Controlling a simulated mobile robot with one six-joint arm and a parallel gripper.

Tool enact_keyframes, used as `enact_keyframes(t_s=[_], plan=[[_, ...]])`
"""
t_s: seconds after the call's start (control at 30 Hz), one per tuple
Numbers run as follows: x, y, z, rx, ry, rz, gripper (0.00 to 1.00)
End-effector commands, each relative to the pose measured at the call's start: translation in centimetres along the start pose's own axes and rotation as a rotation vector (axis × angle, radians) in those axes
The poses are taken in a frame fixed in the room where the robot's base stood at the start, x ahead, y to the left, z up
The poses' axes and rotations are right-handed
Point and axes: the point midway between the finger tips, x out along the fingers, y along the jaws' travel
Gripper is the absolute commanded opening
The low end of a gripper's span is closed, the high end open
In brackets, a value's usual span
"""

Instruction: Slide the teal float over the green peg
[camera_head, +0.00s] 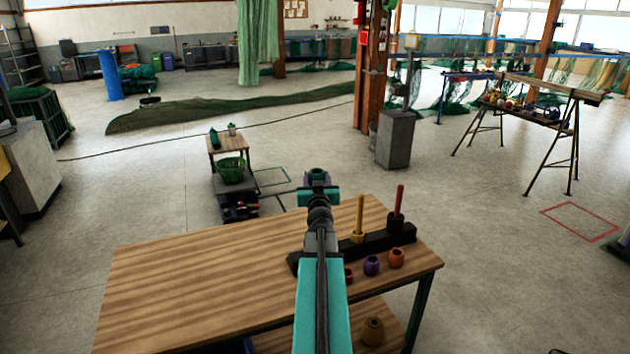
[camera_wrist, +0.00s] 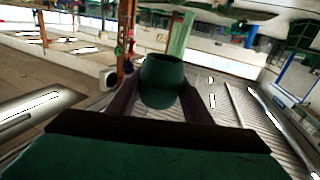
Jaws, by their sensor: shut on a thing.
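My gripper (camera_head: 318,190) is raised above the far edge of the wooden table. It is shut on the teal float (camera_head: 317,174), a short hollow ring. In the wrist view the float (camera_wrist: 162,82) sits between the two fingers (camera_wrist: 155,103), its open end showing. A dark peg base (camera_head: 372,245) lies on the table, partly behind my arm. A yellow peg (camera_head: 359,216) and a red peg (camera_head: 398,202) stand upright on it. No green peg shows; my arm covers the left part of the base.
A purple float (camera_head: 371,265), an orange float (camera_head: 396,258) and a dark red float (camera_head: 348,274) lie in front of the base. A brownish float (camera_head: 373,331) is on the lower shelf. The left part of the wooden table (camera_head: 200,285) is clear.

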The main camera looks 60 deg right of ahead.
Motion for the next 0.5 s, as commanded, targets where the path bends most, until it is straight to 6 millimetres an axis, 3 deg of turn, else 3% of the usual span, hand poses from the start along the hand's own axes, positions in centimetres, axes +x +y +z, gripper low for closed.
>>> enact_keyframes(t_s=[0.5], plan=[[0.0, -0.1, 2.0, -0.001, 0.000, -0.001, 0.24]])
